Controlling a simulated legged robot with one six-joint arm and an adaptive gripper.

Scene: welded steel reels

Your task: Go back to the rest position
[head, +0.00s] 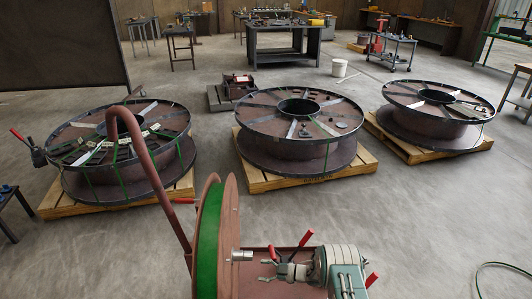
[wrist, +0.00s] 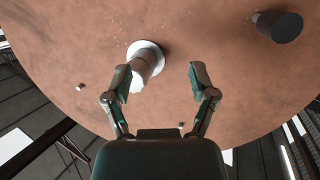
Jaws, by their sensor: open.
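My gripper (wrist: 160,75) shows in the wrist view with its two dark green fingers spread apart and nothing held between them. A large round red-brown face (wrist: 215,85) fills most of that view beyond the fingers. A short pale peg with a white collar (wrist: 145,58) stands on this face, close to the left fingertip in the picture; I cannot tell whether they touch. A dark cylinder (wrist: 279,26) stands on the face at the upper right.
In the head view, a left reel (head: 76,182), a middle reel (head: 295,143) and a right reel (head: 432,124) sit on wooden pallets. Open floor (head: 440,220) lies to the right.

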